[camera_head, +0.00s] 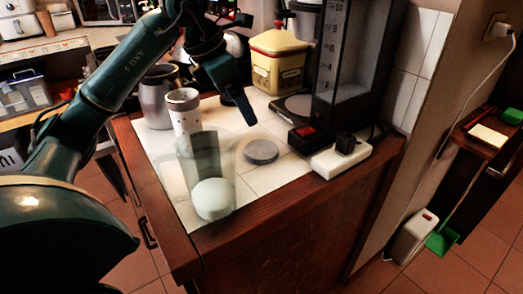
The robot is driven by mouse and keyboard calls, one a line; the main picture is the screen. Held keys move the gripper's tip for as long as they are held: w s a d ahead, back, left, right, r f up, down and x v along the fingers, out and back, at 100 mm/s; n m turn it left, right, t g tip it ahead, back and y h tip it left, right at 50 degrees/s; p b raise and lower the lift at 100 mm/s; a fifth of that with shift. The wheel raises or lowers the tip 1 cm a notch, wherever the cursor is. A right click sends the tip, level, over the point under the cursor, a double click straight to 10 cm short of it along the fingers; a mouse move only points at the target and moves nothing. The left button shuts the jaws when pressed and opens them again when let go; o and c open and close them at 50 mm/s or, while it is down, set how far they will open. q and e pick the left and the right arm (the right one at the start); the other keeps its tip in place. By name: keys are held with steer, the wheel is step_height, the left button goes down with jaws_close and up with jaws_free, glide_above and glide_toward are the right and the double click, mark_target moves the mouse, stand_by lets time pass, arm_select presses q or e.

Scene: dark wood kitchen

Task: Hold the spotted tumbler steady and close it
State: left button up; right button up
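The spotted tumbler (184,112), white with small dark spots, stands upright on the white tiled counter. Its top looks open, and its lower part shows dimly through a clear glass in front. A flat grey round disc (261,151), possibly its lid, lies on the tiles to the right. My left gripper (247,118) hangs above the counter, to the right of the tumbler and above and left of the disc. A finger points down and touches neither. I cannot tell its opening. My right gripper is out of view.
The clear glass (205,153) and a white rounded object (213,199) stand near the front edge. A grey metal pitcher (158,97) is behind left. A yellow canister (277,61), black appliance (345,65) and white power strip (341,158) bound the right side.

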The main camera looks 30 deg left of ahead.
arm_select(q)
glide_above(261, 149)
steer(key=s+a, duration=0.1)
steer(key=s, duration=0.1)
step_height(261, 149, down, 7)
steer(key=shift+s+a+f+b, duration=0.1)
steer(key=shift+f+b, duration=0.1)
steer(key=shift+b, duration=0.25)
steer(key=shift+f, duration=0.1)
steer(key=x, duration=0.5)
steer(key=shift+f, duration=0.1)
steer(key=c, duration=1.1)
